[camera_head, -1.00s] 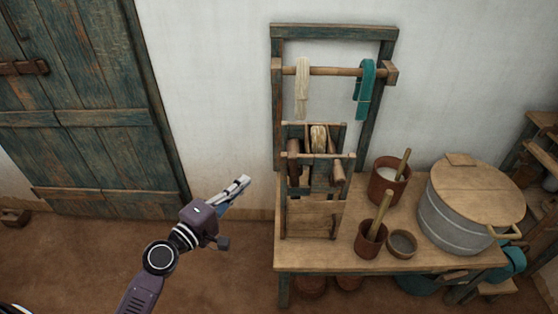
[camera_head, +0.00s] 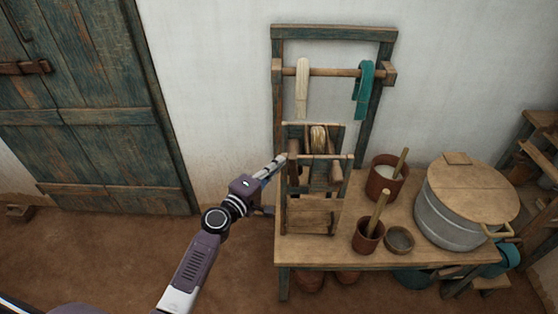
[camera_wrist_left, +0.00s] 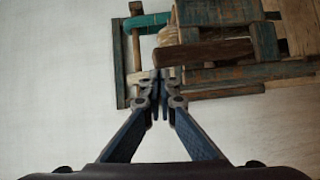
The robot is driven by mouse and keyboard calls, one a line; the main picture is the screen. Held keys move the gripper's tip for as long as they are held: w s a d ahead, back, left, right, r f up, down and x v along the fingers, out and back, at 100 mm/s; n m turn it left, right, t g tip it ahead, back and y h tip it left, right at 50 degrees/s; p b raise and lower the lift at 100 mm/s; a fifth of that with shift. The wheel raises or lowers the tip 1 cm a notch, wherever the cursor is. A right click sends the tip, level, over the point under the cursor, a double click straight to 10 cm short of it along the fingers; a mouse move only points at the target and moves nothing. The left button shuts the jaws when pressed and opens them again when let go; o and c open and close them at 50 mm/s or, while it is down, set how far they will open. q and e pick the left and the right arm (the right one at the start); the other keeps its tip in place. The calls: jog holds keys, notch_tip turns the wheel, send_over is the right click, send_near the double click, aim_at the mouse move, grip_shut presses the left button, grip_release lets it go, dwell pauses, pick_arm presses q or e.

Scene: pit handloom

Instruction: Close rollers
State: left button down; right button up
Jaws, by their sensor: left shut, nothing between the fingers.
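The wooden roller stand (camera_head: 315,215) sits at the left end of the table. It has pale crossbars, a dark wooden piece (camera_head: 293,150) on its left side and a rounded roller-like piece (camera_head: 318,138) between its uprights. My left gripper (camera_head: 281,160) is shut and empty, with its tips at the left side of the stand near the dark piece. In the left wrist view the closed fingertips (camera_wrist_left: 160,76) are by the near end of a dark wooden bar (camera_wrist_left: 205,52). I cannot tell whether they touch it. My right gripper is not in view.
Behind the stand, a tall frame (camera_head: 335,33) carries a rod with pale (camera_head: 302,88) and teal (camera_head: 362,88) yarn hanks. Brown pots (camera_head: 368,237), a small bowl (camera_head: 399,240) and a lidded metal tub (camera_head: 448,215) stand to the right.

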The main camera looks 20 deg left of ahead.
pick_arm(q)
jog(key=shift+w+d, duration=0.15)
jog(key=shift+d, duration=0.05)
jog(key=w+d+r, duration=0.1)
jog(key=d, duration=0.5)
jog(key=shift+w+d, duration=0.15)
jog(key=shift+d+r, duration=0.1)
jog(key=shift+p, duration=0.3)
